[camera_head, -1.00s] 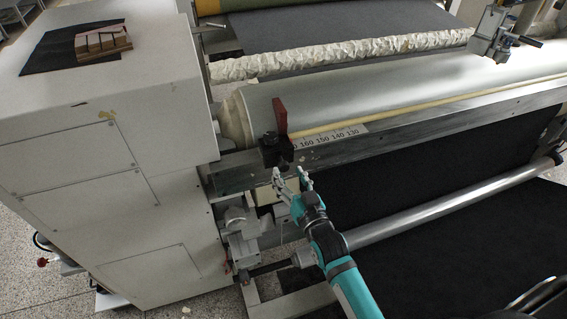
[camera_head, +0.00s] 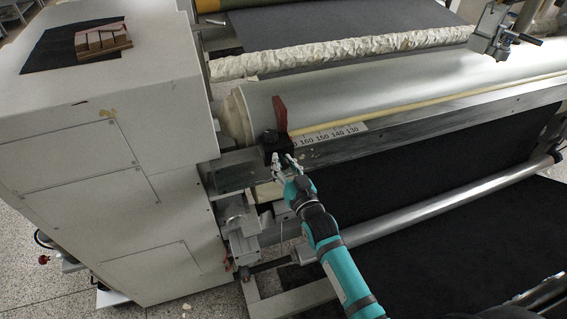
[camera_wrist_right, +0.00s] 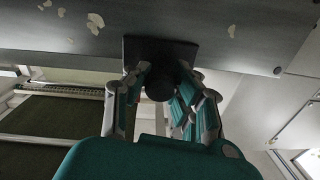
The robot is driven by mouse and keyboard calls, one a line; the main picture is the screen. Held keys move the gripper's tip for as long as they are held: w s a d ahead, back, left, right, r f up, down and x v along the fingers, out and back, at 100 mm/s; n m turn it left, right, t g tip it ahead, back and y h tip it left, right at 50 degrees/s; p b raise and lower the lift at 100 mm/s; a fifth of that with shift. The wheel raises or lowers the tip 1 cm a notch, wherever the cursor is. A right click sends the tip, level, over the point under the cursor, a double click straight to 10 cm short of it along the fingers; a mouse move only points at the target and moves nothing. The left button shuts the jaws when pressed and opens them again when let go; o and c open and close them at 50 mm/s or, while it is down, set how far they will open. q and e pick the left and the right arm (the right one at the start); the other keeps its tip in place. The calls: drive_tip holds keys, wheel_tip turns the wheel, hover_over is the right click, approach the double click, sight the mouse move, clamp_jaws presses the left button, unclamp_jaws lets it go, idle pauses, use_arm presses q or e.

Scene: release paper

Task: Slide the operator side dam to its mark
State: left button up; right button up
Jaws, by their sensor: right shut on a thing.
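The operator side dam shows a red upright plate (camera_head: 280,112) on a black block (camera_head: 271,143), at the left end of the grey roller. A numbered scale strip (camera_head: 335,134) runs right from the dam along the metal rail. In the head view my right gripper (camera_head: 283,160) is at the front of the black block. In the right wrist view the gripper (camera_wrist_right: 163,90) has its fingers closed around a dark round knob (camera_wrist_right: 159,84) under the block's dark plate (camera_wrist_right: 160,52). No mark is clear to me. My left gripper is not seen.
The metal rail (camera_head: 430,120) runs along the roller (camera_head: 380,80). A big white machine cabinet (camera_head: 100,140) stands left of the dam. Another clamp-like unit (camera_head: 492,35) sits at the far right end. A steel bar (camera_head: 440,203) lies below, right of my arm.

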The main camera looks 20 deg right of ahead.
clamp_jaws()
drive_tip(key=d, duration=0.5)
drive_tip(key=shift+w+d, duration=0.1)
drive_tip(key=o, duration=1)
unclamp_jaws()
drive_tip(key=s, duration=1.2)
drive_tip(key=shift+d, duration=0.4)
